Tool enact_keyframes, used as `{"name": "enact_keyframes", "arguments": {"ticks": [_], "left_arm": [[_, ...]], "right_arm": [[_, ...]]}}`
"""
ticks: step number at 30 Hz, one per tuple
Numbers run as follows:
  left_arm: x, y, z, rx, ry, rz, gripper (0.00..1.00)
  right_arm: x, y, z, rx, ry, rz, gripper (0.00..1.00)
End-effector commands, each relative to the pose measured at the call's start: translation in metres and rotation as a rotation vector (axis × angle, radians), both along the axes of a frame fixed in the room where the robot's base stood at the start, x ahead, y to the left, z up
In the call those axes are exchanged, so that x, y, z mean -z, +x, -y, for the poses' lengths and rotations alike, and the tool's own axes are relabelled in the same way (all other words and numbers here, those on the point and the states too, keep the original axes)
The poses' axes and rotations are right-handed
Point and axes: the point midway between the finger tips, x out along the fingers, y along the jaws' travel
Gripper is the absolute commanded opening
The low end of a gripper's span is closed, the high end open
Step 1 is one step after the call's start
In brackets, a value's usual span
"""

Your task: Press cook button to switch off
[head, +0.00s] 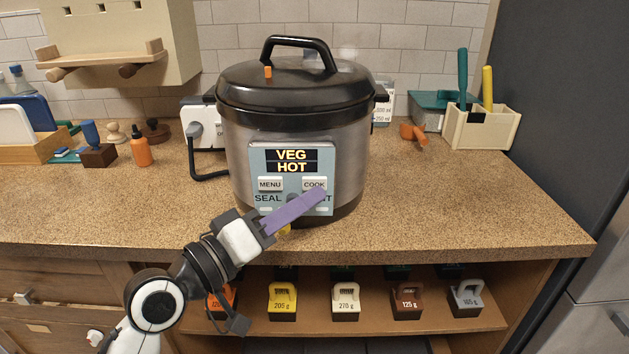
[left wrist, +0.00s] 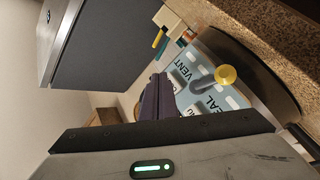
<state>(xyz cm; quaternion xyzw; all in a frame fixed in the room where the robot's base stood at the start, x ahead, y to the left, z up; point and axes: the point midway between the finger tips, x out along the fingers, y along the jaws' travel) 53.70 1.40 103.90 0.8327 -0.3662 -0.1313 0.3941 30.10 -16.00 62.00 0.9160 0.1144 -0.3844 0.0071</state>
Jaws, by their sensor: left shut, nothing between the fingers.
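The pressure cooker (head: 300,130) stands upright on the speckled counter with its black lid on. Its display (head: 292,161) reads VEG HOT. The cook button (head: 314,184) is at the right of the panel, and the menu button (head: 270,184) is at the left. My left gripper (head: 322,192) is shut and empty, its purple fingers at the lower edge of the cook button; I cannot tell whether they touch it. The fingers cover part of the word VENT. The left wrist view shows the fingers (left wrist: 158,98) against the panel (left wrist: 205,80), hiding the cook button. My right gripper is not in view.
A yellow-ended knob (left wrist: 226,75) sticks out from the panel near the fingers. An orange bottle (head: 142,151) and small stands are at the left. A caddy (head: 485,127) stands at the right. Several labelled weights sit on the shelf (head: 420,327) below.

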Motion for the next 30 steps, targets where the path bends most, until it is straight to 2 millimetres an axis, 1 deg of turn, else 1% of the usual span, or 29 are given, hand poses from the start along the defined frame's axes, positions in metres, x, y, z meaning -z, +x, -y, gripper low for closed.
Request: {"name": "enact_keyframes", "arguments": {"ticks": [10, 24, 30], "left_arm": [[-0.001, -0.003, 0.000, 0.001, -0.001, 0.001, 0.00], [-0.001, -0.047, 0.000, 0.000, 0.000, 0.000, 0.00], [-0.001, -0.051, 0.000, 0.001, -0.002, 0.002, 0.00]], "right_arm": [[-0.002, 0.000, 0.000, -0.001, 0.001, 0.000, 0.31], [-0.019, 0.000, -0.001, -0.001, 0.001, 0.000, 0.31], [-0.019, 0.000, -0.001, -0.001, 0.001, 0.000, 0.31]]}}
